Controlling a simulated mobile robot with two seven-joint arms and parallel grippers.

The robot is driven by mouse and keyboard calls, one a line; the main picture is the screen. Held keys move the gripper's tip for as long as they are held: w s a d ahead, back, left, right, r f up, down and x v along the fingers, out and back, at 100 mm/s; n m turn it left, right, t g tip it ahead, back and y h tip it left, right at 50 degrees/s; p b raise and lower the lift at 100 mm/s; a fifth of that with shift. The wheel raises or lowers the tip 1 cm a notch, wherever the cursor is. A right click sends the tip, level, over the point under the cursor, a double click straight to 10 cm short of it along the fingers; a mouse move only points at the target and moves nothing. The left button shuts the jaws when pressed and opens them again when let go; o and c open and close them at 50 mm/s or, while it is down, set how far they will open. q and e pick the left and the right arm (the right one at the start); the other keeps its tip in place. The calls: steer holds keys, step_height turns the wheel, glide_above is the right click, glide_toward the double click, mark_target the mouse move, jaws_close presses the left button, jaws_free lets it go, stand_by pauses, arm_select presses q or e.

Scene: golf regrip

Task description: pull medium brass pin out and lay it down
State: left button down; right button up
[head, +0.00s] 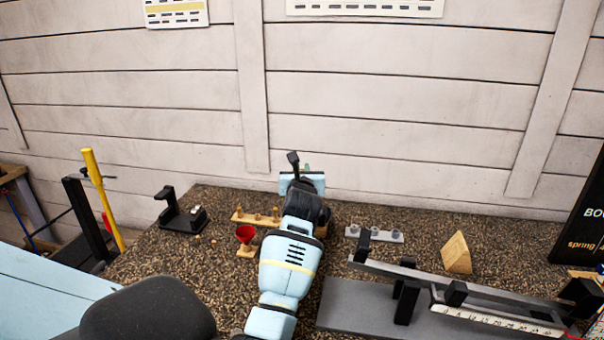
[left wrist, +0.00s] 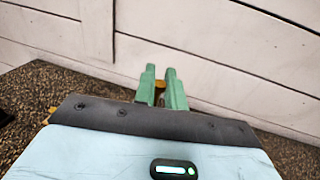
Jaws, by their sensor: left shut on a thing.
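My left gripper (head: 307,170) points away from me, near the far edge of the table in the head view. In the left wrist view its two green fingers (left wrist: 160,82) are shut on a small brass-coloured thing (left wrist: 159,87), which looks like a brass pin. Only a little of it shows, so its size and lower end are hidden. A long wooden pin board (head: 248,219) with several brass pins standing in it lies left of my left arm, and the arm hides its right part. My right gripper is not in view.
A red funnel-like cup (head: 245,233) on a wooden block stands before the pin board. A grey rack (head: 385,236), a wooden wedge (head: 457,254) and a long metal fixture (head: 430,278) are at right. A black stand (head: 180,217) is at left. Some speckled tabletop is free.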

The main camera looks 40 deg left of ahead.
arm_select(q)
steer(key=shift+r, duration=0.9)
stand_by(0.5)
